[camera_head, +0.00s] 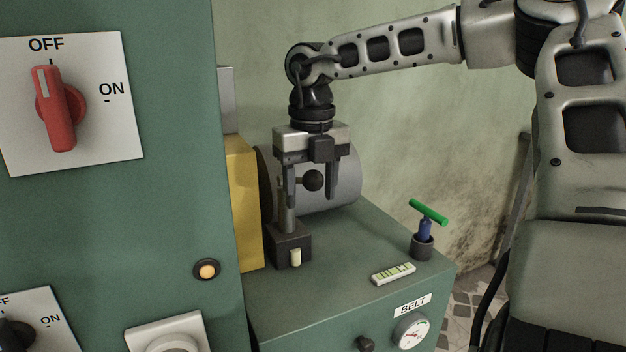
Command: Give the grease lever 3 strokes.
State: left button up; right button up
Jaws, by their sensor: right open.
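A dark block (289,247) with a grey post and a small cream piece on its front stands on the green machine top; I take it for the grease lever's base. A black ball knob (313,181) sticks out to the right near the post's upper part. My right gripper (311,198) points down over it with its jaws open. In the picture the knob lies between the two fingers; I see no grip on it, and contact cannot be told. The left finger partly hides the post. My left gripper is not in view.
A grey cylinder (343,178) and yellow panel (243,205) stand close behind and left. A green T-handle (428,213) and a small striped gauge (393,274) sit right on the machine top (335,285). The green cabinet (180,230) with a red switch (58,108) fills the left.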

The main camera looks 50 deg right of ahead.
jog(key=shift+s+r+p, duration=0.1)
jog(key=shift+r+p, duration=2.65)
jog(key=shift+r, duration=0.8)
jog(key=shift+f, duration=0.1)
jog(key=shift+s, duration=0.1)
